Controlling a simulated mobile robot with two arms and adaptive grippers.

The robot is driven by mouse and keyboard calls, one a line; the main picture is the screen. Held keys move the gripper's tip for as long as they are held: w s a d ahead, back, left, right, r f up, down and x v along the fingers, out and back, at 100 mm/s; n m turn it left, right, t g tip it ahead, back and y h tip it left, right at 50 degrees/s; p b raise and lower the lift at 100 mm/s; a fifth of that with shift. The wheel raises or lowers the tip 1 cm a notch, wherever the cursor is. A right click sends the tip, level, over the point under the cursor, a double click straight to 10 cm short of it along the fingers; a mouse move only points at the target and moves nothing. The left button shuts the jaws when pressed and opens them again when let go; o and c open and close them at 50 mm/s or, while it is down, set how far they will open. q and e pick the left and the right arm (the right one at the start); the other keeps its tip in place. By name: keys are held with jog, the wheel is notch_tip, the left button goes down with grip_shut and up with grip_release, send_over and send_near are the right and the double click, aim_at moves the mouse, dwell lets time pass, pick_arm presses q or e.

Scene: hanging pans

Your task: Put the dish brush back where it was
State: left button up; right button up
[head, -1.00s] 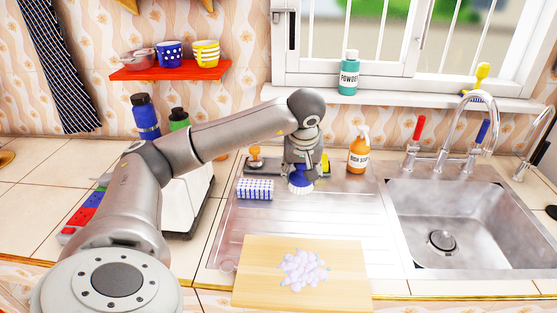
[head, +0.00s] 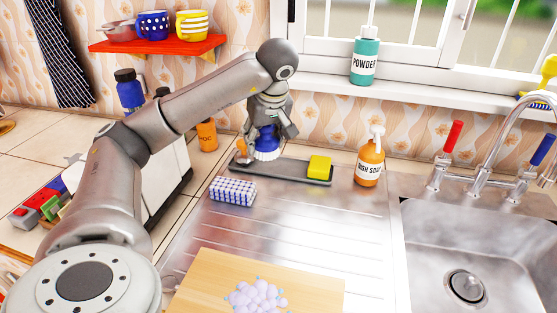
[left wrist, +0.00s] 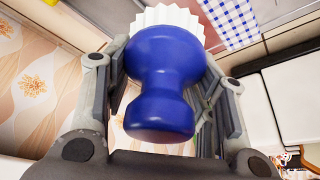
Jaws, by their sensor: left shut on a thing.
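My left gripper (head: 268,122) is shut on the dish brush, which has a blue handle and white bristles pointing down. The brush (head: 266,143) is roughly upright at the left part of a dark grey tray (head: 290,174) behind the drainboard. I cannot tell whether its bristles touch the tray. In the left wrist view the blue handle (left wrist: 165,65) fills the space between my fingers, with the white bristles at the top. My right gripper is not in view.
A small orange-topped object (head: 241,149) is close left of the brush. A yellow sponge (head: 319,167) lies on the tray's right end. A checked blue-white sponge (head: 232,191) lies in front. The dish soap bottle (head: 370,162) stands right of the tray. The tray's middle is clear.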

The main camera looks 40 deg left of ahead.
pick_arm(q)
jog(key=w+a+f, duration=0.1)
jog(key=w+f, duration=0.1)
jog(key=w, duration=0.2)
jog(key=p, duration=0.1)
send_over(277, 162)
jog(key=s+d, duration=0.1)
jog(key=f, duration=0.5)
jog(key=shift+d+f, duration=0.15)
jog(key=shift+d, duration=0.05)
jog(key=shift+w+a+f, duration=0.1)
jog(key=shift+w+f, duration=0.05)
jog(key=shift+f, duration=0.2)
jog(key=shift+f+p, duration=0.3)
jog(key=shift+f, duration=1.3)
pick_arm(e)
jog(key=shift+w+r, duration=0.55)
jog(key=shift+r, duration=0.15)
pick_arm(q)
jog(key=o, duration=0.9)
jog(key=shift+f, duration=0.1)
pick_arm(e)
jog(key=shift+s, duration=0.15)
